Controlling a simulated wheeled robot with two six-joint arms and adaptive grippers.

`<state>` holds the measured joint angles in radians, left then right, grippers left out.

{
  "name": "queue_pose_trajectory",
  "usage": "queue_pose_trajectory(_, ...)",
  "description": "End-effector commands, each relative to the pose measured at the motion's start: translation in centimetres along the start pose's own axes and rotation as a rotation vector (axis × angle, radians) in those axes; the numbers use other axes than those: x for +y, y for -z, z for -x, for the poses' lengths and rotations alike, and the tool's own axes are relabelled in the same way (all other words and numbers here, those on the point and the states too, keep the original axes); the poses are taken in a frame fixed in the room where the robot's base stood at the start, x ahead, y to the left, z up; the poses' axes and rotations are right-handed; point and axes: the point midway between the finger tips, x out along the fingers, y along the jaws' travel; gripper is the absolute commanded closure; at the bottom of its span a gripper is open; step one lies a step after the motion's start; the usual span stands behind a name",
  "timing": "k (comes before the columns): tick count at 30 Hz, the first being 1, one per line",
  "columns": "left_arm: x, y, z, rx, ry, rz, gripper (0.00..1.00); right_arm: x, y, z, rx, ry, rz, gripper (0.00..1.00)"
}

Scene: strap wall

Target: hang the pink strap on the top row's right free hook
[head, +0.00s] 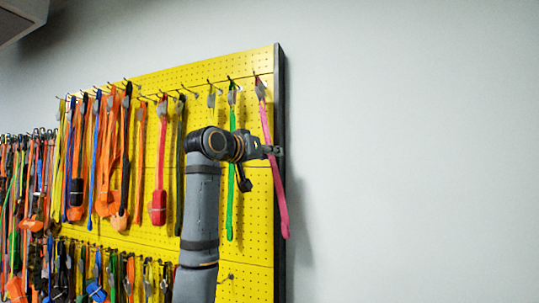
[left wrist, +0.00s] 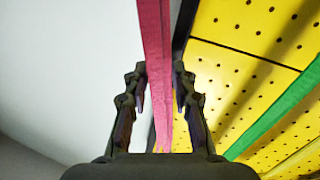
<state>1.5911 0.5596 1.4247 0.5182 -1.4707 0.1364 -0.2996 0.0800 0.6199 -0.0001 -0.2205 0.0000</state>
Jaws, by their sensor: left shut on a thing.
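The pink strap (head: 279,198) hangs nearly upright, tilted a little, along the right edge of the yellow board. Its grey top end (head: 260,88) is at the rightmost top-row hook (head: 255,74); I cannot tell whether its loop is on the hook. My left gripper (head: 275,151) is shut on the pink strap about midway down. In the left wrist view the pink strap (left wrist: 155,35) runs between the two fingers of the left gripper (left wrist: 160,92). My right gripper is not in view.
A green strap (head: 231,190) hangs just left of the pink one, behind my left arm. Several orange, red and blue straps crowd the yellow board (head: 255,215) further left. A bare hook (head: 229,277) shows low right. The grey wall (head: 420,150) on the right is clear.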

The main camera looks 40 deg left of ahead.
Motion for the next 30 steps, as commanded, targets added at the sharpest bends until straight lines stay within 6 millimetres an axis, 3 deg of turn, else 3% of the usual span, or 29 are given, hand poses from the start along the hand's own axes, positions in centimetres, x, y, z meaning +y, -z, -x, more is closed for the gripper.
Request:
queue_pose_trajectory(1,0.0,-0.1,-0.1,-0.003,-0.001,0.000,0.72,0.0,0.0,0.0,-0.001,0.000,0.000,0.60)
queue_pose_trajectory(6,0.0,-0.1,0.0,-0.002,-0.001,0.000,0.49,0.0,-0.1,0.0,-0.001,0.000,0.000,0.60)
queue_pose_trajectory(17,0.0,0.0,0.5,0.000,0.001,-0.001,0.48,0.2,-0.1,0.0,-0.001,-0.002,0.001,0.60)
queue_pose_trajectory(20,-0.1,0.1,2.0,0.003,0.002,-0.002,0.48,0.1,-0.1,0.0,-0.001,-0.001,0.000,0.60)
queue_pose_trajectory(30,-0.1,0.0,9.8,0.001,0.003,-0.002,0.48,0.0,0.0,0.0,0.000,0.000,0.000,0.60)
